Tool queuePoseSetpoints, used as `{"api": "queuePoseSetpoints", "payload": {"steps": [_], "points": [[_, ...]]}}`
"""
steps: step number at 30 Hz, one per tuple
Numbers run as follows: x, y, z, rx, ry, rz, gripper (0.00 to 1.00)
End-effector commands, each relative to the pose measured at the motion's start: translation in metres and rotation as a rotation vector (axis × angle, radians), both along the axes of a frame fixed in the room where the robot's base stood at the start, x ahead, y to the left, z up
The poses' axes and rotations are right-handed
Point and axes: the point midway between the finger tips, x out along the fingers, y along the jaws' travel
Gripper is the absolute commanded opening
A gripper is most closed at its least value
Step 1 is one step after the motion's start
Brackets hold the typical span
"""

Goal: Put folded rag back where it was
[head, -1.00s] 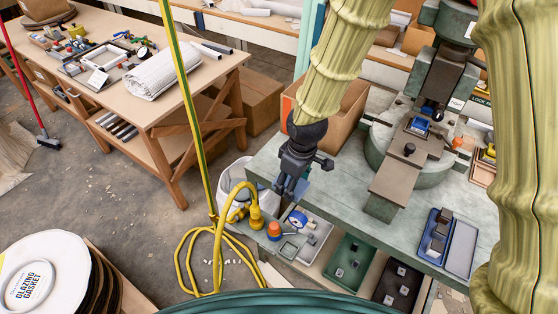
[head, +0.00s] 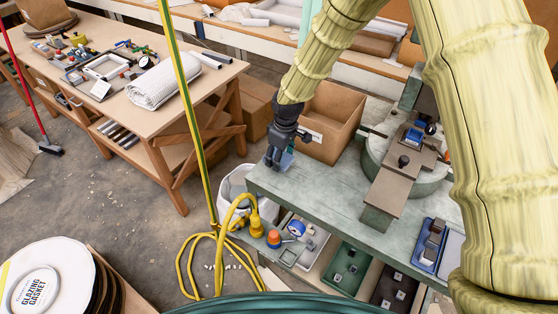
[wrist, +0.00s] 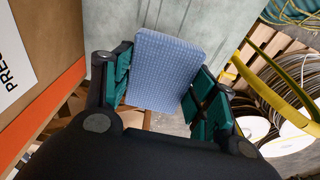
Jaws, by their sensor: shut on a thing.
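The folded rag (wrist: 165,70) is a light blue, waffle-textured pad. In the wrist view it sits between the teal-padded fingers of my gripper (wrist: 163,84), which is shut on it. In the head view my gripper (head: 277,158) points down over the back left edge of the green-grey bench (head: 300,190). Only a small blue piece of the rag (head: 287,161) shows there, beside the fingers. I cannot tell whether the rag touches the bench top.
A cardboard box (head: 330,118) stands right behind my gripper. The fly press (head: 395,190) is to the right, with a blue tray (head: 430,246) near it. A white bin (head: 232,185) and yellow hose (head: 190,240) are at left. The bench's left part is clear.

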Motion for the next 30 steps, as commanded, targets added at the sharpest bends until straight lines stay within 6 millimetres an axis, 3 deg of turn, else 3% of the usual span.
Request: {"api": "queuePoseSetpoints", "payload": {"steps": [5, 15, 26, 27, 30], "points": [[0.001, 0.001, -0.005, -0.001, 0.003, 0.0, 0.35], [0.001, 0.0, -0.034, 0.0, 0.001, -0.001, 0.35], [0.001, 0.0, -0.039, 0.001, 0.001, -0.001, 0.35], [0.001, 0.0, -0.039, 0.0, 0.0, -0.001, 0.59], [0.001, 0.0, -0.038, 0.0, 0.0, -0.001, 0.77]]}}
